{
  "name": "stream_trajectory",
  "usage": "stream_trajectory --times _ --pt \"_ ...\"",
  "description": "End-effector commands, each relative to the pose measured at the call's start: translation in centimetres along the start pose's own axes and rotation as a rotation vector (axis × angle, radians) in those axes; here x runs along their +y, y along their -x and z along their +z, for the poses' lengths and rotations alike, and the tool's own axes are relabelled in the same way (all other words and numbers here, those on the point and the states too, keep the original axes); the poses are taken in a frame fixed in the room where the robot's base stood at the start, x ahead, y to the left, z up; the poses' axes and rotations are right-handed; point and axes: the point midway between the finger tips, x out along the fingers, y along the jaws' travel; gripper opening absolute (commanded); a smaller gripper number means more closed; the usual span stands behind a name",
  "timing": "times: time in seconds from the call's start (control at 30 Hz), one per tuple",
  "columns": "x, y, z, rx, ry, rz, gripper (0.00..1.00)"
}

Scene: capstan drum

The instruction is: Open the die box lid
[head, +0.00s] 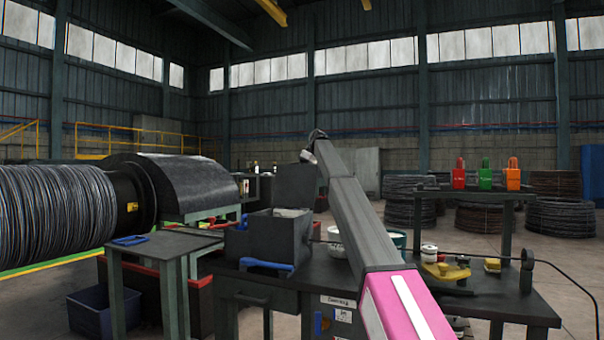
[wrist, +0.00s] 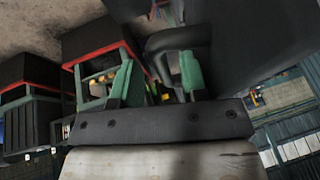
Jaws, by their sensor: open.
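The die box (head: 250,243) is a dark grey box on the dark bench, left of my arm in the head view. A dark upright panel stands at its right side; I cannot tell from this view whether it is the lid. In the wrist view, a large dark surface (wrist: 240,45) fills the upper right, with a black loop handle (wrist: 172,40) beside it. My gripper (wrist: 155,84) is open, its two green fingers apart. The handle's lower part shows between the fingers, and the right finger overlaps the loop. I cannot tell whether they touch. The head view does not clearly show my gripper.
A wire-wound drum (head: 55,215) stands at the left. A small side table (head: 150,246) with a blue item stands left of the bench. A blue handle-shaped piece (head: 266,265) lies before the box. A shelf (head: 470,193) with coloured padlock-like pieces stands right.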

Motion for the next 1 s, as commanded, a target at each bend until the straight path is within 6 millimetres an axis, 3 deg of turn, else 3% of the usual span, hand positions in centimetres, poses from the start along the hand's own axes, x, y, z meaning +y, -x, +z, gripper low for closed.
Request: stream_trajectory --times 0.03,0.27,0.8,1.0 --pt "0.9 -1.0 0.8 -0.009 -0.002 0.01 0.4" --pt "0.9 0.4 0.8 -0.009 -0.002 0.01 0.4" --pt "-0.2 10.1 0.1 0.002 0.0 0.007 0.4" --pt "-0.4 11.1 0.1 0.004 0.001 0.007 0.4"
